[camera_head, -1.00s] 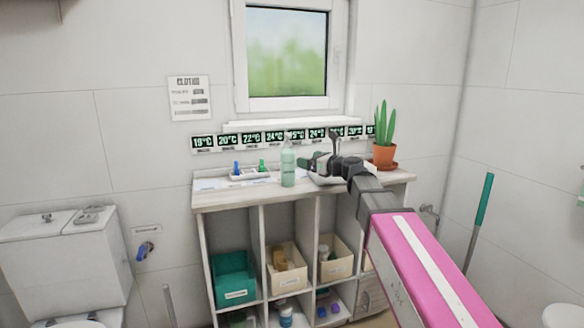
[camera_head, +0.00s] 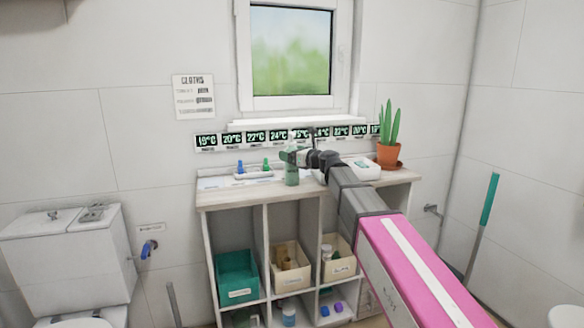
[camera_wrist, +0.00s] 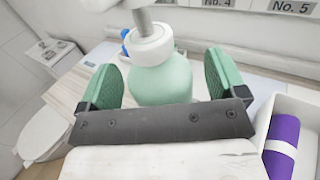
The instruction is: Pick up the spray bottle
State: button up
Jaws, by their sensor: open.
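The spray bottle (camera_head: 291,173) is pale green and stands upright on the wooden top of the shelf unit. In the wrist view, its green body (camera_wrist: 162,82) and white collar show between my fingers, with the grey neck going out of the frame at the top. My gripper (camera_head: 290,157) is at the bottle's upper part in the head view and hides some of it. In the wrist view, my gripper (camera_wrist: 160,80) is open, with one green-padded finger on each side of the bottle. A small gap shows on both sides.
A tray with blue and green items (camera_head: 253,173) stands left of the bottle. A white box (camera_head: 362,168) and a potted cactus (camera_head: 389,152) stand to the right. A purple roll (camera_wrist: 281,146) lies in a white holder close to my gripper's right.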

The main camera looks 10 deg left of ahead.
jog(key=shift+a, duration=0.15)
jog(key=c, duration=1.6)
jog(key=shift+r, duration=0.1)
jog(key=shift+c, duration=0.2)
